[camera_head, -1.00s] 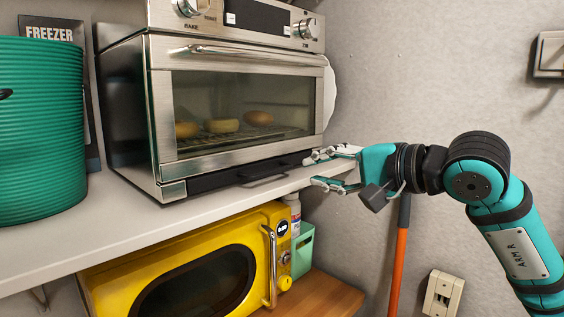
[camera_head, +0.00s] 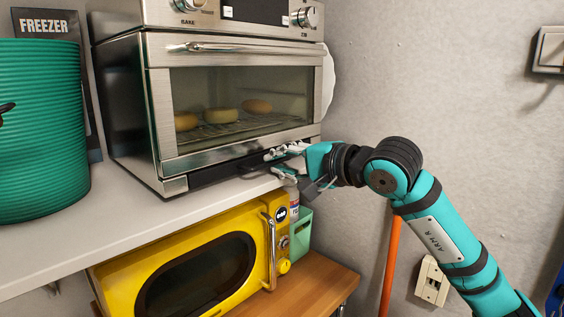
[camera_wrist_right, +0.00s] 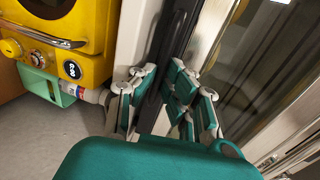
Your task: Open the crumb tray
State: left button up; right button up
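The crumb tray (camera_head: 212,172) is a black strip low on the front of the steel toaster oven (camera_head: 160,110), below its glass door. It looks shut, flush with the oven front. My right gripper (camera_head: 273,164) is at the tray's front, near its handle, with its fingers pointing left. In the right wrist view my right gripper (camera_wrist_right: 158,78) has its fingers apart, on either side of a dark bar that looks like the tray's handle. Whether the fingers touch it is not clear. My left gripper is not in view.
The oven stands on a white shelf (camera_head: 110,232). A yellow microwave (camera_head: 120,285) and a green container (camera_head: 299,235) are below it. A teal ribbed bin (camera_head: 40,130) stands at the left. An orange pole (camera_head: 390,265) leans at the wall on the right.

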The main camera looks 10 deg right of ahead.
grip_shut()
jog(key=f+b+v, duration=0.2)
jog(key=b+v, duration=0.3)
jog(key=v, duration=0.6)
jog(key=s+f+b+v, duration=0.1)
jog(key=b+v, duration=0.4)
jog(key=v, duration=0.6)
jog(key=shift+s+d+f+b, duration=0.2)
jog(key=shift+d+f+b, duration=0.15)
jog(key=shift+f, duration=0.4)
jog(key=shift+o, duration=1.7)
grip_release()
jog(key=shift+a, duration=0.1)
jog(key=v, duration=1.2)
